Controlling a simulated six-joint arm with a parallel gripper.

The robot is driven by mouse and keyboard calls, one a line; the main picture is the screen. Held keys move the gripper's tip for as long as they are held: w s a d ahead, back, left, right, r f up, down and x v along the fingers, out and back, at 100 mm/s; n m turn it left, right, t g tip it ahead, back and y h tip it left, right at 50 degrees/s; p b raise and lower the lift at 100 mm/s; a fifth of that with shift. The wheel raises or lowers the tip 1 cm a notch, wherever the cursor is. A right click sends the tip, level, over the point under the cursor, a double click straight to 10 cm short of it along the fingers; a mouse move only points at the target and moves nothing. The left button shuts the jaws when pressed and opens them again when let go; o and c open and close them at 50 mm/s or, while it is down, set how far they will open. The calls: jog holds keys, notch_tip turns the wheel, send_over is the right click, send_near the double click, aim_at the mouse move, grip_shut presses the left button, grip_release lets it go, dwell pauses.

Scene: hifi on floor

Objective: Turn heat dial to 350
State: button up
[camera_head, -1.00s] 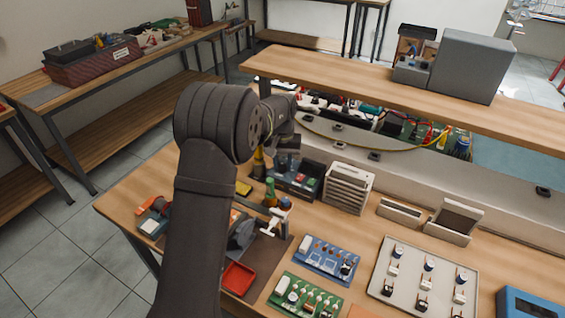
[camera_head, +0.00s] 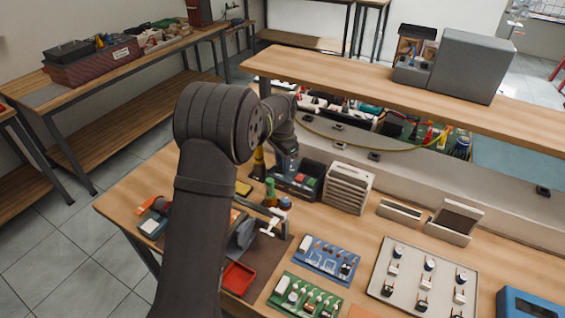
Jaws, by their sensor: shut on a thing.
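My gripper (camera_head: 285,168) is small and dark at the far end of my arm, pointing down by a black box (camera_head: 312,172) with red and green parts, at the back left of the bench. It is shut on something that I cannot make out. The fingertips blend into the dark items there. I cannot pick out a heat dial or any number marking in this view.
A white slotted rack (camera_head: 348,187) stands right of the black box. Blue (camera_head: 327,260) and green (camera_head: 305,296) circuit boards, a red tray (camera_head: 238,277) and a pale component tray (camera_head: 425,282) lie in front. A shelf (camera_head: 400,85) overhangs the back.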

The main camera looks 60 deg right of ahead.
jog(key=shift+m, duration=0.6)
jog(key=o, duration=1)
jog(key=shift+c, duration=0.2)
notch_tip(320, 180, up, 17)
jog(key=shift+r, duration=0.2)
jog(key=shift+f, duration=0.1)
notch_tip(320, 180, down, 17)
jog(key=shift+f, duration=0.15)
